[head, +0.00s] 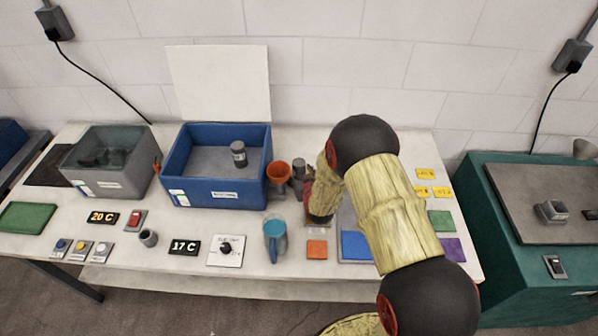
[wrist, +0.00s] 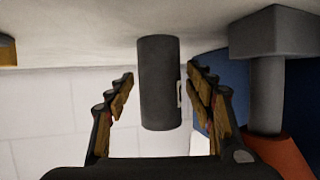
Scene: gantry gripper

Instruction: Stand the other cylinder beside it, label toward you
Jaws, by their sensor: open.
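A grey cylinder (head: 238,152) stands upright inside the blue crate (head: 213,197), with a pale label on its near side. A second dark grey cylinder (wrist: 159,85) is between my gripper's fingers (wrist: 161,78) in the wrist view, where the picture is upside down. It appears to stand on the table. Its pale label shows nearly edge-on at the picture's right side. In the head view this cylinder (head: 298,168) shows small, just left of my gripper (head: 309,186). My gripper is open, with gaps on both sides of the cylinder. My arm hides part of the table behind it.
An orange funnel (head: 279,172) on a grey stand (wrist: 268,95) is close beside the cylinder, between it and the crate. A lidded grey bin (head: 110,185) is left of the crate. A white board (head: 218,82) stands behind.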

